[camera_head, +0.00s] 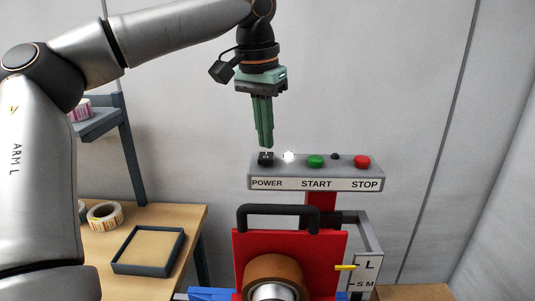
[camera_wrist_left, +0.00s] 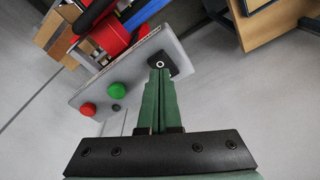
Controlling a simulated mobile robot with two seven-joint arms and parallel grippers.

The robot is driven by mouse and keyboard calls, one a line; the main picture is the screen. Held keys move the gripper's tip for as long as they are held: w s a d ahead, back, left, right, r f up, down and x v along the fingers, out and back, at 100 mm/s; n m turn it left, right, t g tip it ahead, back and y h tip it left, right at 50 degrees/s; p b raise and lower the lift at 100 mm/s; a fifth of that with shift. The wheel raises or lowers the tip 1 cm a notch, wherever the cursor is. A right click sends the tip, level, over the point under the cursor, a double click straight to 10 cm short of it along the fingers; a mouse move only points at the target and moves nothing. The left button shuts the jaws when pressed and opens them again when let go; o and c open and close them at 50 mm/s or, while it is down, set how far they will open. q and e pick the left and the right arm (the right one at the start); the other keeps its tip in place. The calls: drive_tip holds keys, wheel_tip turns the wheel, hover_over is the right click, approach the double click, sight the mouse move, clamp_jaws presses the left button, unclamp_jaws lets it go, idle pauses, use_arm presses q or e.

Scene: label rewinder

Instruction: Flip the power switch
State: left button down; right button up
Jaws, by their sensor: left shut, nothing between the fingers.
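The power switch (camera_head: 265,160) is a small black block at the left end of the grey control panel, above the POWER label. My left gripper (camera_head: 266,145) points straight down with its green fingers together, empty, and its tips just above the switch. I cannot tell whether they touch it. In the left wrist view the closed fingertips (camera_wrist_left: 159,72) reach over the black switch (camera_wrist_left: 183,62), hiding part of it; a small pale ring shows at their tips. My right gripper is out of view.
The grey panel (camera_head: 220,182) also carries a bright white lamp (camera_head: 289,157), a green START button (camera_head: 315,161), a small black knob (camera_head: 335,156) and a red STOP button (camera_head: 362,161). Below are a black handle (camera_head: 278,209) and a brown roll (camera_head: 275,267). A wooden table (camera_head: 191,217) stands left.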

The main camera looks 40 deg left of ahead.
sight(265, 157)
use_arm(q)
drive_tip(key=shift+f+b, duration=0.3)
drive_tip(key=shift+f, duration=0.8)
idle(1.0)
drive_tip(key=shift+r, duration=0.1)
drive_tip(key=shift+r+p, duration=0.8)
drive_tip(key=shift+r, duration=2.6)
